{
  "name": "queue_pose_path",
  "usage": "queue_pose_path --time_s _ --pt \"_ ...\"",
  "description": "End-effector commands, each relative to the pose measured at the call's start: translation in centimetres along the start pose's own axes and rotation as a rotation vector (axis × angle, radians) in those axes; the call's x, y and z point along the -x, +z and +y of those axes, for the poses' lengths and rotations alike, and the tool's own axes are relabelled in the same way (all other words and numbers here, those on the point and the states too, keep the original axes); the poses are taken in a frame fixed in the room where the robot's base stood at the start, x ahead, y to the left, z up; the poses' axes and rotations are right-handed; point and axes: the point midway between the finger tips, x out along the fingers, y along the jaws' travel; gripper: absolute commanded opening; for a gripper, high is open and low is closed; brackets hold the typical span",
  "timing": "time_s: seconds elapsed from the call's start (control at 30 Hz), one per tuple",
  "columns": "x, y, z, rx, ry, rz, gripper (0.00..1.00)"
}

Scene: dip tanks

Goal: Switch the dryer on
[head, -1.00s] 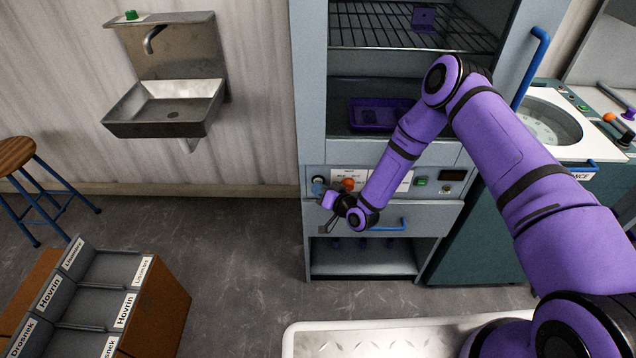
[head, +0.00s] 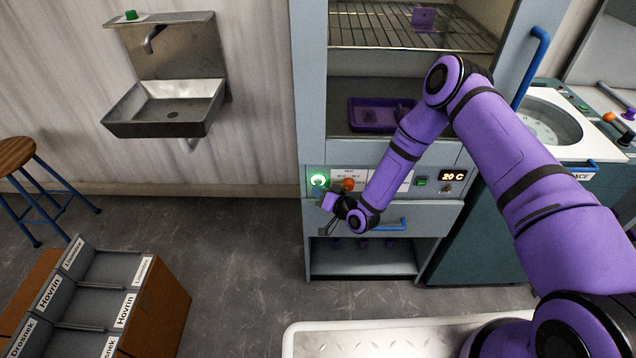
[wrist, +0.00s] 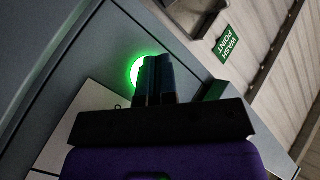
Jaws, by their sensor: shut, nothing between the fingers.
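The dryer (head: 312,215) is a pale blue-grey cabinet with an open front, wire shelf and control panel. A round button (head: 318,180) at the panel's left end glows green, and the display (head: 453,176) at the right reads 20 C. An orange knob (head: 347,184) sits beside the button. My gripper (head: 326,207) is at the panel's left end, just below the button. In the wrist view my gripper (wrist: 153,75) is shut and empty, its fingertips overlapping the glowing button (wrist: 136,72). I cannot tell whether they touch it.
A purple tray (head: 375,115) lies inside the dryer. The dryer's drawer has a blue handle (head: 390,225), and its door handle (head: 531,68) is at upper right. A sink (head: 165,107) hangs left. Labelled bins (head: 110,268) stand lower left.

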Motion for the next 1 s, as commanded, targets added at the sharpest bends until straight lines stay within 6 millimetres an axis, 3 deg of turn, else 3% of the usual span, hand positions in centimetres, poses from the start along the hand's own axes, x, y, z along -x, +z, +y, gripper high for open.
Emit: queue_pose_path --time_s 0.63,1.0 --pt "3.7 2.7 -2.7 -0.001 -0.001 -0.002 0.0" --pt "4.1 3.0 -3.0 0.0 0.0 0.0 0.0"
